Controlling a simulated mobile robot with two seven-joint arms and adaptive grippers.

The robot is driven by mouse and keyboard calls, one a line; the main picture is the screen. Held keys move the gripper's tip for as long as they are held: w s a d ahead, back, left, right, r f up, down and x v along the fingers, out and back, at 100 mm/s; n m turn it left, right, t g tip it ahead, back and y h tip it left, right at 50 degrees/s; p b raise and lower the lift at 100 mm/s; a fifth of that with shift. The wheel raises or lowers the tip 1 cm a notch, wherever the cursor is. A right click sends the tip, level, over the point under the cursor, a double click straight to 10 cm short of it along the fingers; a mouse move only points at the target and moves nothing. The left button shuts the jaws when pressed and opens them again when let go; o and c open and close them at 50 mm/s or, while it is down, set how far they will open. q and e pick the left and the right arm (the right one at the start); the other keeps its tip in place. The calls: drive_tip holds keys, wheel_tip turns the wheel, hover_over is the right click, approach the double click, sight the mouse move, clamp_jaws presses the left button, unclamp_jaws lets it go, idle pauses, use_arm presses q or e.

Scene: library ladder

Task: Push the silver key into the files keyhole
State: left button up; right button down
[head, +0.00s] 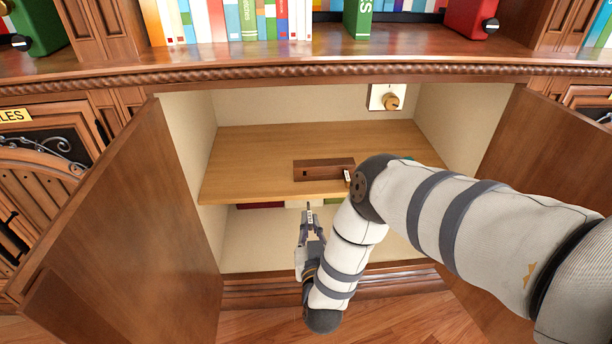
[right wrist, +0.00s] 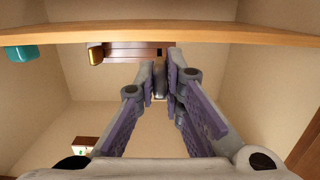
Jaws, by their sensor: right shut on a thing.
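My right gripper (head: 309,222) is in front of the open cabinet, below and in front of the shelf edge. Which hole is the files keyhole, I cannot tell. My left gripper is not in view.
The shelf (head: 250,150) spans the cabinet between two open doors (head: 130,215). A white plate with a brass knob (head: 390,98) is on the back wall. A teal object (right wrist: 20,52) stands on the shelf.

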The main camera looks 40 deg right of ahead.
sight(310, 229)
drive_tip(key=shift+f+p+v, duration=0.15)
drive_tip(key=shift+p+v, duration=0.05)
drive_tip(key=shift+v, duration=0.55)
drive_tip(key=shift+f+p+v, duration=0.15)
drive_tip(key=shift+v, duration=0.65)
